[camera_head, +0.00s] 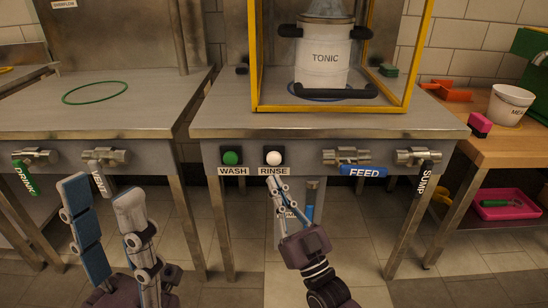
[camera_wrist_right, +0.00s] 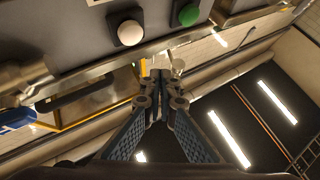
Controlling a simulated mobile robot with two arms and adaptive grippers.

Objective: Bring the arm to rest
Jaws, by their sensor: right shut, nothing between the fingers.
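My right gripper (camera_head: 274,182) is shut and empty, its tips pointing up at the RINSE label, just under the white button (camera_head: 273,158) on the front panel. I cannot tell whether the tips touch the panel. In the right wrist view the closed fingertips (camera_wrist_right: 160,76) are below the white button (camera_wrist_right: 130,33) and the green button (camera_wrist_right: 187,14), with nothing between them. My left gripper (camera_head: 100,192) is at the lower left of the head view, its two fingers apart and empty, in front of the left bench.
The green WASH button (camera_head: 232,158) is left of the white one. A TONIC keg (camera_head: 323,62) stands inside a yellow frame (camera_head: 330,109).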

